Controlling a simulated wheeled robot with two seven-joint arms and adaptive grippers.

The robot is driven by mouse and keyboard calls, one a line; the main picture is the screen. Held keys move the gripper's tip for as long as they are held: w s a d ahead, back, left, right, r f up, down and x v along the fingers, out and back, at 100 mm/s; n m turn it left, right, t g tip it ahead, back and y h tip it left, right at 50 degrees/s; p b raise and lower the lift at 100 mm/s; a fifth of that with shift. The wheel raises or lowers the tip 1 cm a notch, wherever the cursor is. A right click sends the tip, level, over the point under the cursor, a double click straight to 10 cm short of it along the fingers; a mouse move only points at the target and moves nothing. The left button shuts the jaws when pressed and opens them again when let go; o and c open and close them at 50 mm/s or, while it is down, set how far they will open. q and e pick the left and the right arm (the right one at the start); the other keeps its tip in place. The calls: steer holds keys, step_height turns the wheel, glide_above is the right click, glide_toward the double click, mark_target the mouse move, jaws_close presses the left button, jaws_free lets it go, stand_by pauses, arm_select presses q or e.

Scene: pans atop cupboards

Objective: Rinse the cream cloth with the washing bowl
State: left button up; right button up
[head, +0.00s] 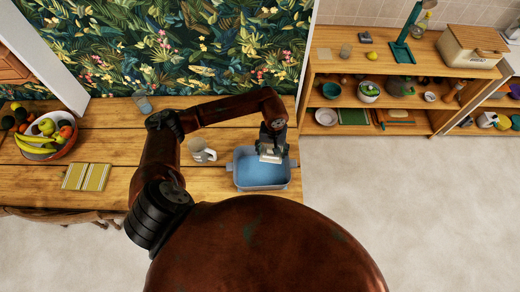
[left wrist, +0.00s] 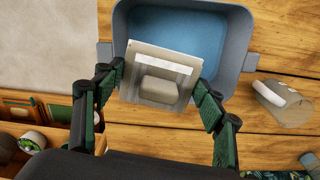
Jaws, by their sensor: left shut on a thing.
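The washing bowl (head: 262,184) is a blue-grey tub with side handles, standing on the wooden table near its right end. Its rim and blue inside also show in the left wrist view (left wrist: 243,42). The cream cloth (head: 270,156) is a pale square piece with a raised block in its middle, seen close in the left wrist view (left wrist: 157,91). My left gripper (left wrist: 160,88) is shut on the cloth, with a finger at each side, over the bowl's opening. I cannot tell whether the cloth touches the bowl's bottom. My right gripper is not in view.
A striped cloth (head: 87,177), a fruit bowl (head: 62,148) and a glass (head: 142,103) are farther left. An open shelf unit (head: 415,68) with dishes stands right, beyond clear floor.

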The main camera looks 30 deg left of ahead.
mark_target(265, 154)
arm_select(q)
steer(key=shift+s+a+f+n+p, duration=0.35)
steer(key=shift+a+f+n+p, duration=0.1)
steer(key=shift+a+f, duration=0.15)
steer(key=shift+s+a+f+n+p, duration=0.35)
steer(key=shift+a+f+p, duration=0.15)
steer(key=shift+f, duration=0.1)
steer(key=shift+s+a+f+n, duration=0.3)
steer(key=shift+a+f, duration=0.3)
steer(key=shift+f, duration=0.25)
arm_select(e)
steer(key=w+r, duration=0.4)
arm_select(q)
steer(key=shift+f+b, duration=0.1)
steer(key=shift+b, duration=0.25)
step_height(265, 154, down, 10)
steer(key=b, duration=1)
steer(key=shift+f, duration=0.2)
steer(key=shift+f+b, duration=2.2)
steer(key=shift+f, duration=0.15)
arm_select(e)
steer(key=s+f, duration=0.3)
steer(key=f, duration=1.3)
arm_select(q)
steer(key=shift+a, duration=0.1)
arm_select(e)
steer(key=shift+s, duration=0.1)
